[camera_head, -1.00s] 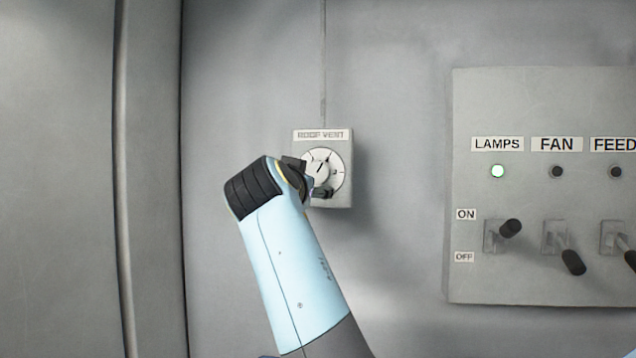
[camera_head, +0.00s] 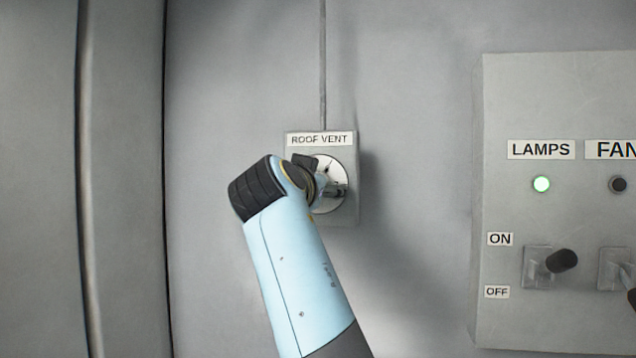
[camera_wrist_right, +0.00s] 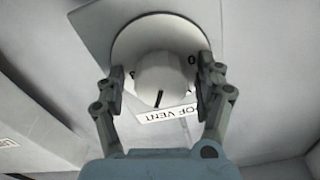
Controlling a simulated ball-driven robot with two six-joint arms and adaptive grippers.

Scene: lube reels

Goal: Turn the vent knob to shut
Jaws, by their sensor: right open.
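The roof vent box (camera_head: 352,168) is fixed to the wall in the head view, under a "ROOF VENT" label (camera_head: 319,140). Its round white dial (camera_head: 336,170) is partly hidden by my right gripper (camera_head: 325,180). In the wrist view the white knob (camera_wrist_right: 163,75) stands between the two fingers of my right gripper (camera_wrist_right: 162,90). The fingers are open, one on each side, with narrow gaps apparent. The knob's dark line points towards the label side. A "0" mark shows near the right finger; the other lettering is mostly hidden. My left gripper is out of view.
A switch panel (camera_head: 500,120) stands to the right, with LAMPS and FAN labels. A vertical seam (camera_head: 165,200) runs down the left. The wall around the vent box is clear.

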